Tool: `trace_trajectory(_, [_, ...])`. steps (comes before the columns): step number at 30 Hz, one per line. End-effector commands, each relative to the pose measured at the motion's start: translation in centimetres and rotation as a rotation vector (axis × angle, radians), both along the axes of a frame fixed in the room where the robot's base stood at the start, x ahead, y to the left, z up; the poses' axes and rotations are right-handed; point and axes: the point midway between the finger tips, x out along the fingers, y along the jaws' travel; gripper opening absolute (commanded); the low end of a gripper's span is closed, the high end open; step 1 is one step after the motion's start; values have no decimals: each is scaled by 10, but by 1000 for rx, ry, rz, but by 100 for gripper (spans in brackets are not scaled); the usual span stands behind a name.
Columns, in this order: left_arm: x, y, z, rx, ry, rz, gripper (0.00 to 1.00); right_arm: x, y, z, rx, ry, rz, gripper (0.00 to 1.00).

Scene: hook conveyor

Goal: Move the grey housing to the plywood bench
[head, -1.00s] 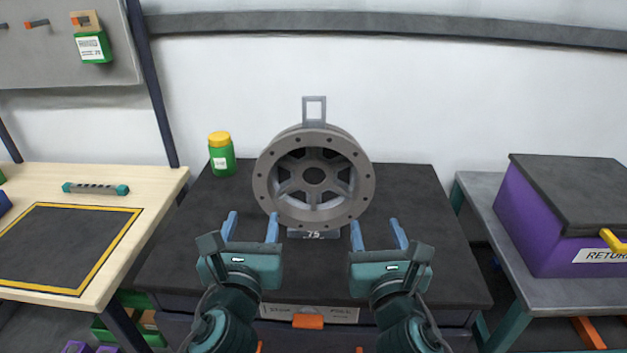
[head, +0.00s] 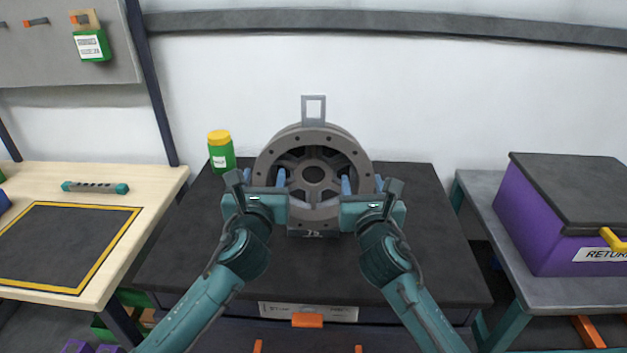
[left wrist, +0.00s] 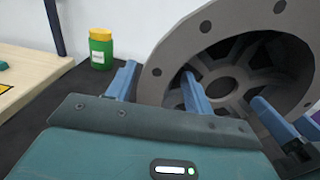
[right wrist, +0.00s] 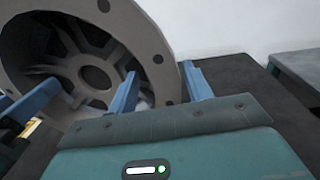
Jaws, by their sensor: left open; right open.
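The grey housing (head: 314,142) is a round spoked flange with bolt holes around its rim. It stands upright on a small block marked 75 on the dark table, with a rectangular lug on top. My left gripper (head: 264,183) is open at the left side of its rim; in the left wrist view the housing (left wrist: 190,50) rim shows between the blue fingers (left wrist: 158,85). My right gripper (head: 362,187) is open at the right side; in the right wrist view the rim (right wrist: 155,60) is between its fingers (right wrist: 162,88). The plywood bench (head: 160,180) is at the left.
A yellow-bordered dark mat (head: 60,240) and a teal-ended bar (head: 95,188) lie on the bench. A green jar with yellow lid (head: 221,155) stands left of the housing. A purple bin (head: 540,225) stands on the right table. The dark table (head: 430,240) is clear on the right.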

Motion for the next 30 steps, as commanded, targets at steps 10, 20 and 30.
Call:
trace_trajectory(10, [3, 0, 0, 0, -1, 0, 52, 3, 0, 0, 0, 0, 0, 50])
trace_trajectory(20, [3, 0, 0, 0, 0, 0, 25, 3, 0, 0, -1, 0, 0, 23])
trace_trajectory(30, [3, 0, 0, 0, 0, 1, 0, 2, 0, -1, -1, 1, 0, 0])
